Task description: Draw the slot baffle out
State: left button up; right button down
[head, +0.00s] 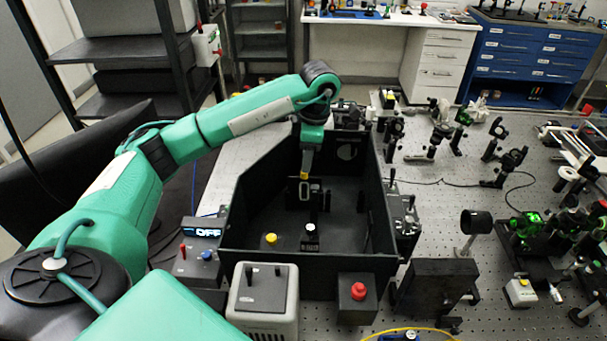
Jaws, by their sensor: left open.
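The slot baffle (293,196) looks like a small dark upright plate with a pale-rimmed slot, standing inside the black open-topped box (233,212). My left gripper (304,177) reaches down into the box from above, its yellowish tip at the baffle's top edge. It is open; whether its fingers straddle the plate or only touch it is too small to tell. The baffle's foot is hard to make out against the dark floor. My right gripper is not in view.
Inside the box near the front stand a yellow knob (270,239) and a small white-topped post (310,230). A red-button box (357,293), a grey switch box (263,301) and an "OFF" display (206,232) stand around it. Optics crowd the bench at right.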

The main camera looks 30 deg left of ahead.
aim_at(304, 177)
pick_arm(q)
jog(key=f, duration=0.1)
jog(key=f+p, duration=0.1)
jog(key=f, duration=0.1)
jog(key=shift+s+a+f, duration=0.15)
jog(key=shift+s+f, duration=0.05)
jog(key=f+p, duration=0.1)
jog(key=f, duration=0.2)
jog(key=shift+a+f, duration=0.15)
jog(key=shift+a, duration=0.05)
jog(key=shift+s+f, duration=0.1)
jog(key=shift+f, duration=0.3)
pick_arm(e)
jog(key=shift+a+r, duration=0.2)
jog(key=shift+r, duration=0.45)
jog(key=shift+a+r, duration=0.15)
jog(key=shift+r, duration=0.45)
pick_arm(q)
grip_shut()
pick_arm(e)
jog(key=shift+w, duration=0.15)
